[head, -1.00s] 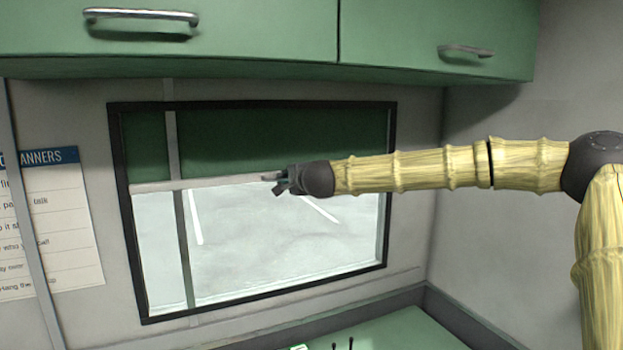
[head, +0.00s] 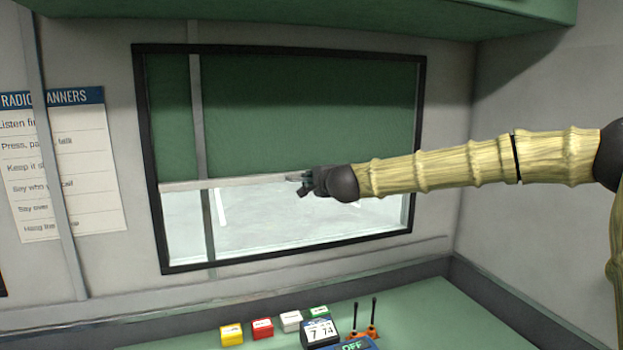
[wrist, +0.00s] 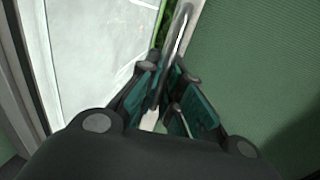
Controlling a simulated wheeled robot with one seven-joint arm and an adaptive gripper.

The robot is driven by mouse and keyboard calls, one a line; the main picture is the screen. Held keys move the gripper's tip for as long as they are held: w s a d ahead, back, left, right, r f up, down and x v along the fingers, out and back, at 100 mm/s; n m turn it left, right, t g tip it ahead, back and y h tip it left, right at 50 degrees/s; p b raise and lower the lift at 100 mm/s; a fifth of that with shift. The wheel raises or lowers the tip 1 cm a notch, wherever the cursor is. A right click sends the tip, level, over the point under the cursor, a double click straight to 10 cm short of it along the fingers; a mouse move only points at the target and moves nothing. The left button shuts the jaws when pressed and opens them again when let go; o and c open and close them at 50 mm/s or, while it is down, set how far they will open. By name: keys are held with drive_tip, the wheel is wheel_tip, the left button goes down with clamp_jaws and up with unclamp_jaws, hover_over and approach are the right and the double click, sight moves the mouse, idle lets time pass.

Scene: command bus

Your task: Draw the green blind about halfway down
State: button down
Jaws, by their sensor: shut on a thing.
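The green blind (head: 300,110) covers roughly the upper two thirds of the window in the head view. Its pale bottom bar (head: 230,183) runs across the window, with the lower glass (head: 260,225) bare beneath it. My gripper (head: 303,181) is at the bar, near the middle of the window. In the wrist view its fingers (wrist: 172,100) are closed around the bar's pull (wrist: 181,35), and the green cloth (wrist: 255,70) fills the right side. The exact grip point is partly hidden by the fingers.
Green cupboards (head: 400,15) hang above. A grey post (head: 50,150) stands left, before a radio notice (head: 90,160).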

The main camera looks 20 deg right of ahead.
drive_tip(key=shift+d+f, duration=0.1)
drive_tip(key=shift+f, duration=0.15)
drive_tip(key=c, duration=1.9)
unclamp_jaws()
drive_tip(key=shift+c, duration=0.2)
drive_tip(key=o, duration=0.4)
drive_tip(key=shift+s+d+r, duration=0.2)
drive_tip(key=shift+s, duration=0.15)
drive_tip(key=shift+w+a, duration=0.25)
drive_tip(key=v, duration=1.2)
drive_tip(key=shift+s+d, duration=0.1)
drive_tip(key=shift+d, duration=0.05)
